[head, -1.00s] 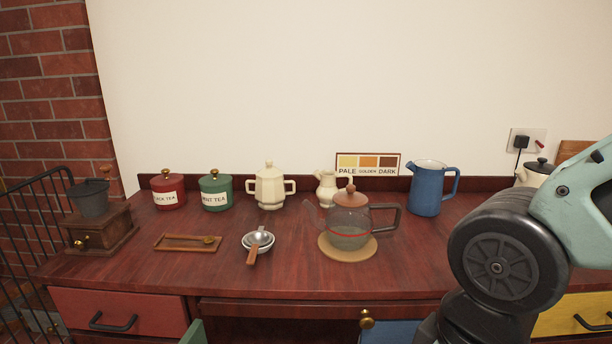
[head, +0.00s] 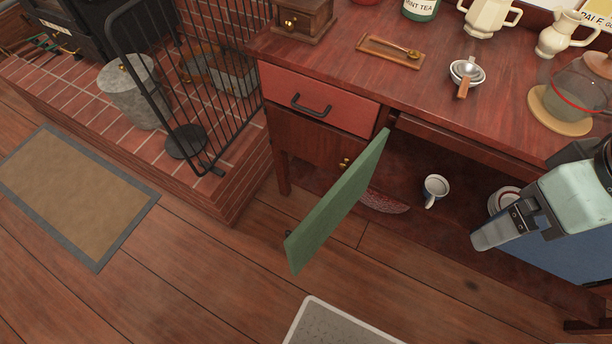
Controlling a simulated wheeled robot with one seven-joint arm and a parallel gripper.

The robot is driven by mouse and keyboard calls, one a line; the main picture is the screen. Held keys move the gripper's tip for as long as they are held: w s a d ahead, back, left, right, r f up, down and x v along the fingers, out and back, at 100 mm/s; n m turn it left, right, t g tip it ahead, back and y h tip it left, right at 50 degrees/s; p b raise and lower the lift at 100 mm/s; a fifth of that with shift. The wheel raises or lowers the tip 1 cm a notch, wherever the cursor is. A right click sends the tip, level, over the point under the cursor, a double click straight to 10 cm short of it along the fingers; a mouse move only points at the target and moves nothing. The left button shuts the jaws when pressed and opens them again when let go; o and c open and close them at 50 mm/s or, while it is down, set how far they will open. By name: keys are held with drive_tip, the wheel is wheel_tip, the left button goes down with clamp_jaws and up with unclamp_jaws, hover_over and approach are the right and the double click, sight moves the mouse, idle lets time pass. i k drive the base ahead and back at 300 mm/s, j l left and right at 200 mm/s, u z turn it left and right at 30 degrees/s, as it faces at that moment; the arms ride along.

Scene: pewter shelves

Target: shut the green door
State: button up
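The green door (head: 338,205) stands wide open, swung out from the wooden desk toward the viewer. It joins the desk just right of the red drawer, and its free edge is over the floor at the lower left. A small dark knob (head: 288,233) shows at its free edge, mostly hidden behind the panel. My gripper (head: 483,243) is at the right, in front of the open shelf, well apart from the green door. Its fingers are seen edge-on, so their opening is unclear.
A blue door (head: 560,262) is behind and below my gripper. A white mug (head: 435,188) and a patterned red item (head: 385,202) are in the open compartment. A pale grey mat (head: 335,325) lies in front. A black fire guard (head: 190,90) stands left. Floor left of the door is clear.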

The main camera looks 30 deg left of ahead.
sight(301, 244)
drive_tip(key=j, duration=1.55)
